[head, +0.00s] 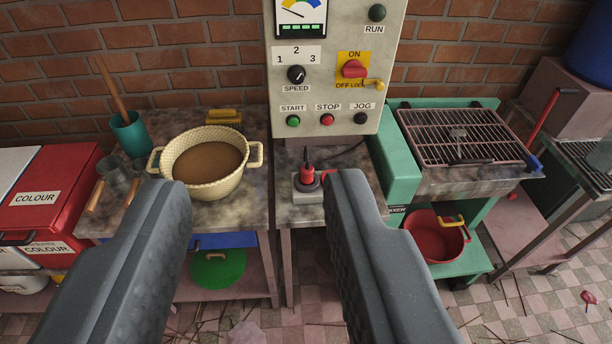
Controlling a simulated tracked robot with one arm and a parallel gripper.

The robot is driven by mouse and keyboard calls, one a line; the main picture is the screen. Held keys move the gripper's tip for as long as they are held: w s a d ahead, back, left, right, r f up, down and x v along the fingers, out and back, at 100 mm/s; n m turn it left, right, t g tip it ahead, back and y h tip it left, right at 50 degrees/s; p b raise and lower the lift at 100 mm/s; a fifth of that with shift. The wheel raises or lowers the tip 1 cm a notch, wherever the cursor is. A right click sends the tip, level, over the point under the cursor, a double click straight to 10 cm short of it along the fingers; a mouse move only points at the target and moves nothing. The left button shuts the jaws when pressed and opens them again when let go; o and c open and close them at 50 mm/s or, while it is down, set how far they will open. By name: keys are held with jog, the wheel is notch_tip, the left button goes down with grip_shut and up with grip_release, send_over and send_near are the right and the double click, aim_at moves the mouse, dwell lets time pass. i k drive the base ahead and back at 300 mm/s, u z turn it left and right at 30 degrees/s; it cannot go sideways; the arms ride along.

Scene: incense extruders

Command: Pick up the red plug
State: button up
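The red plug (307,175) sits upright on a grey base on the narrow worktop under the control panel. The plug shows in the gap between the fingers, close to the right finger and farther from the camera. Nothing is held. The right finger covers part of the worktop beside the grey base.
A control panel (322,90) with knobs and buttons rises just behind the plug. A cream basin (210,190) of brown material stands left on the worktop, beside a teal cup (129,136). A green machine with a wire rack (460,135) stands right.

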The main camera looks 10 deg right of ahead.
aim_at(307, 177)
jog(key=z, duration=0.5)
jog(key=k, duration=1.25)
jog(key=z, duration=0.7)
jog(key=i, duration=2.25)
jog(key=u, duration=1.25)
jog(key=i, duration=0.8)
jog(key=u, duration=0.45)
jog(key=k, duration=0.8)
